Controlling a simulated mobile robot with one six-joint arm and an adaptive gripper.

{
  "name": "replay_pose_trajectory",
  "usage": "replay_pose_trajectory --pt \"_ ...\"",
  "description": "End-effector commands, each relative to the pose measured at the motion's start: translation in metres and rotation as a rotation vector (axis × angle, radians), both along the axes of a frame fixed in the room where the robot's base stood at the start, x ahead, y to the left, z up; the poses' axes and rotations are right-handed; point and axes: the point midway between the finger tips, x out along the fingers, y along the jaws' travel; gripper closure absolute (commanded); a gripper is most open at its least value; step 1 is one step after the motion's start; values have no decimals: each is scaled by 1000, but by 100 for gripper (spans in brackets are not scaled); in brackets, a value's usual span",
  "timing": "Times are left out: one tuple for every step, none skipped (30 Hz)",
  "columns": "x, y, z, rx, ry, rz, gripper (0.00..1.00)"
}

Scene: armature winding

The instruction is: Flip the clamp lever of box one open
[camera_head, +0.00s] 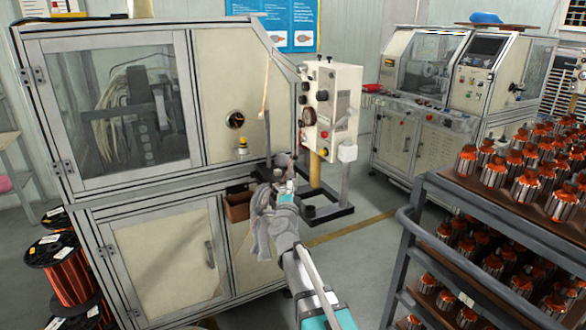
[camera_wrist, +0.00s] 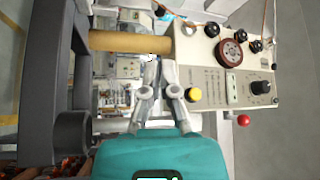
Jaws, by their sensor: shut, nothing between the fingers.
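A cream control box (camera_head: 332,105) stands on a tan post right of the large machine. It carries a dark red dial, several black knobs and buttons. The box also fills the upper right of the wrist view (camera_wrist: 222,88). A red ball knob (camera_wrist: 244,120) sticks out from its edge there; I cannot tell whether it belongs to the clamp lever, and no lever is clearly identifiable. My gripper (camera_head: 285,166) is just below and left of the box in the head view. In the wrist view my gripper (camera_wrist: 151,62) is shut and empty, its tips beside the box and post.
The tan post (camera_wrist: 130,42) crosses just ahead of my fingers. The large machine (camera_head: 205,200) stands close on the left. A dark cart (camera_head: 440,225) loaded with several copper-wound armatures stands on the right. Another machine (camera_head: 425,90) is behind. Open floor lies between.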

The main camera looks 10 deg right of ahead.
Motion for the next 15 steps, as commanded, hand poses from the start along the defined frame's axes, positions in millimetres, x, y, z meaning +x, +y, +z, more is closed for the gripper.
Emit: replay_pose_trajectory --pt "0 -1 0 5 -2 -4 100" --pt "0 -1 0 6 -2 -5 100" --pt "0 -1 0 6 -3 -6 100" --pt "0 -1 0 6 -3 -6 100" --pt "0 -1 0 6 -2 -5 100" --pt "0 -1 0 6 -2 -5 100" --pt "0 -1 0 6 -2 -5 100" --pt "0 -1 0 6 -2 -5 100" --pt "0 -1 0 6 -2 -5 100" --pt "0 -1 0 5 -2 -5 100" --pt "0 -1 0 5 -2 -5 100" --pt "1 -1 0 4 -3 -4 100" --pt "1 -2 0 4 -3 -4 100" --pt "2 -2 1 4 -3 -4 100" --pt "4 -2 1 4 -3 -4 100"
